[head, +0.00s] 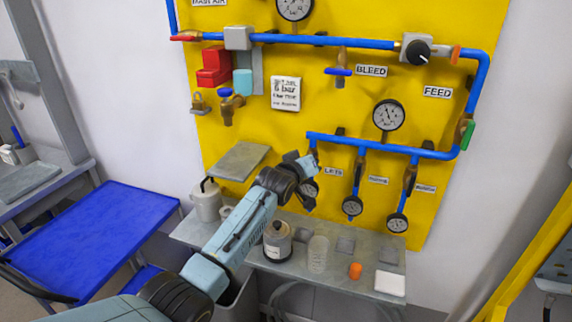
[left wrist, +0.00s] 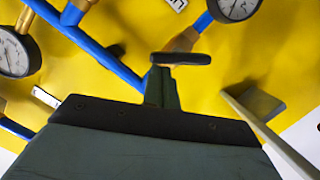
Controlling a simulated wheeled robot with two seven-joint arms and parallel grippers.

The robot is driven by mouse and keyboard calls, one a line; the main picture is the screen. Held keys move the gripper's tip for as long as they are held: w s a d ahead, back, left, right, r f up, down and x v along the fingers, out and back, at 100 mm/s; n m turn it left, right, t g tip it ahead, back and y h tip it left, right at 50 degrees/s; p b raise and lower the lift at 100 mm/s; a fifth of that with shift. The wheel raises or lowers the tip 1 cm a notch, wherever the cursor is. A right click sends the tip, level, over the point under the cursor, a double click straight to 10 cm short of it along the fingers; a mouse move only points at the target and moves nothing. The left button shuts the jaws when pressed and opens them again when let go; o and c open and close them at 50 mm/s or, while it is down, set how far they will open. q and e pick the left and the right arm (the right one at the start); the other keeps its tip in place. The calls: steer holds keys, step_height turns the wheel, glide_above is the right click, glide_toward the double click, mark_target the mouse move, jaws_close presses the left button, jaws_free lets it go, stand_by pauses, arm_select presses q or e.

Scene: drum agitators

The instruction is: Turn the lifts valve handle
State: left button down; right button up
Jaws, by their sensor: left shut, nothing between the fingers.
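The lifts branch is the leftmost of the drops from the lower blue pipe on the yellow panel, beside a partly covered label (head: 333,172). My left gripper (head: 302,165) is in front of this branch and hides most of its valve in the head view. In the left wrist view my gripper (left wrist: 160,92) is shut and empty. A black bar-shaped lever (left wrist: 180,59), which looks like the valve handle, lies sideways just beyond the fingertips, with brass behind it. I cannot tell whether the fingers touch it. My right gripper is not in view.
Neighbouring branches carry gauges (head: 352,206) close to the right. A grey shelf (head: 330,275) below holds a lidded pot (head: 277,241), a clear beaker (head: 318,254) and an orange item (head: 355,271). A grey plate (head: 239,161) is left of the gripper. A blue table (head: 95,235) stands at left.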

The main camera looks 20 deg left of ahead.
arm_select(q)
steer(key=m+y, duration=0.1)
steer(key=m, duration=0.1)
steer(key=d+m, duration=0.1)
steer(key=shift+d+f+m+y, duration=0.2)
steer(key=shift+f+m+y, duration=0.15)
steer(key=shift+m+y, duration=0.05)
steer(key=shift+d, duration=0.15)
stand_by(0.6)
stand_by(0.7)
